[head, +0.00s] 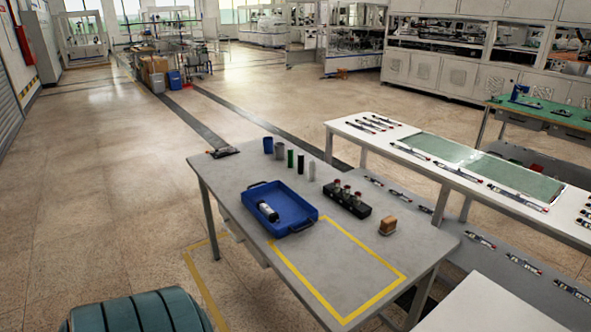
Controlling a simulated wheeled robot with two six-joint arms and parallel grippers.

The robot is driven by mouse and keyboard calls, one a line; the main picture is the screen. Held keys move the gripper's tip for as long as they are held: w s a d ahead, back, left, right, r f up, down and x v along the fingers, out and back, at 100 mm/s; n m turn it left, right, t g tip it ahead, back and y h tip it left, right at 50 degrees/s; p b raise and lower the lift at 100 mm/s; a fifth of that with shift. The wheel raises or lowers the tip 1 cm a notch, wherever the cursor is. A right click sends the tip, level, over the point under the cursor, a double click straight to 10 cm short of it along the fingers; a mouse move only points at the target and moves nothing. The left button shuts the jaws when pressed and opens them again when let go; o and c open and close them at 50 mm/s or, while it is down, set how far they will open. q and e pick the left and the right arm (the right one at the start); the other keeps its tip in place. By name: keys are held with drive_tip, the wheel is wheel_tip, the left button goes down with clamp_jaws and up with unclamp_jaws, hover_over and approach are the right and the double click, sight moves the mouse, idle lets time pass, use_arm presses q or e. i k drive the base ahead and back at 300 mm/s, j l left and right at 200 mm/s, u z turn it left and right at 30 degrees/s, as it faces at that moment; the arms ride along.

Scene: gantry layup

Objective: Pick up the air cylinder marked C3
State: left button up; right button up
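No C3 marking is readable from here, so I cannot tell which piece is the air cylinder marked C3. A small white and black cylinder (267,211) lies on its side in a blue tray (299,203) on the grey table (230,180). A black rack (337,204) to the right of the tray holds several upright pieces with reddish and pale tops. Behind the tray stand a green cylinder (290,158), a black cylinder (301,164) and a white cylinder (312,172). Neither of my grippers is in view.
A blue cup (267,145), a grey cup (280,149) and a dark flat item (223,152) sit at the table's back. A tan block (388,225) lies right. The yellow-taped rectangle (346,320) is empty. A white bench (400,150) stands behind; the left floor is open.

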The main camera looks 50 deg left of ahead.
sight(261, 205)
drive_tip(key=u, duration=1.9)
drive_tip(key=i+j, duration=0.2)
drive_tip(key=i+j+z, duration=0.1)
drive_tip(key=j, duration=0.3)
drive_tip(key=i, duration=0.05)
